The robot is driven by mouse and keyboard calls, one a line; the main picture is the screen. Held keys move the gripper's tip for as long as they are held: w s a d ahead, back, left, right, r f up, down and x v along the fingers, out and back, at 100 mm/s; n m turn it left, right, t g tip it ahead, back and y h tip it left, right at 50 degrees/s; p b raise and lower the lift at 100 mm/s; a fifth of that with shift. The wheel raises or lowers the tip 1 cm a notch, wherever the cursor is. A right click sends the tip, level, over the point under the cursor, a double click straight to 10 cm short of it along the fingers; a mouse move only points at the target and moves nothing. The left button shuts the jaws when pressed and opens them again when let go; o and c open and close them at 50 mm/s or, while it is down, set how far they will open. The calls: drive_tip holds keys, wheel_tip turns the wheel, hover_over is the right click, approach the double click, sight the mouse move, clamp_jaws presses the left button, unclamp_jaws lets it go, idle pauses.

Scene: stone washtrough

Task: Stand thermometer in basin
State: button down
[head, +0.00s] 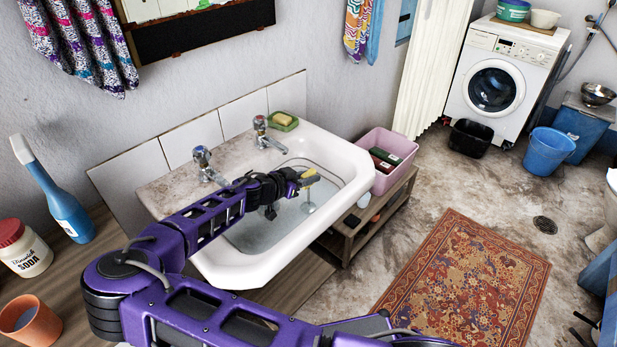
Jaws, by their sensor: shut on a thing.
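The white basin (352,158) is set in the washtrough against the tiled wall, below two taps. My purple arm reaches over it from the lower left. My gripper (305,178) is over the right part of the basin, shut on the thermometer (309,196). A yellow part shows at the fingers and a thin pale stem hangs roughly upright below them to a wider, light lower end. The fingers hide part of it. I cannot tell whether the lower end touches the basin floor.
Two taps (203,160) stand behind my arm. A green soap dish (283,121) is on the back ledge. A pink tub (377,150) stands right of the basin. A blue bottle (62,205), soda jar (24,250) and terracotta pot (30,322) are at left.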

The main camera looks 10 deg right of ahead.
drive_tip(key=shift+f, duration=0.15)
drive_tip(key=c, duration=0.7)
unclamp_jaws()
drive_tip(key=shift+r, duration=0.35)
drive_tip(key=v, duration=1.2)
drive_tip(key=shift+f, duration=0.1)
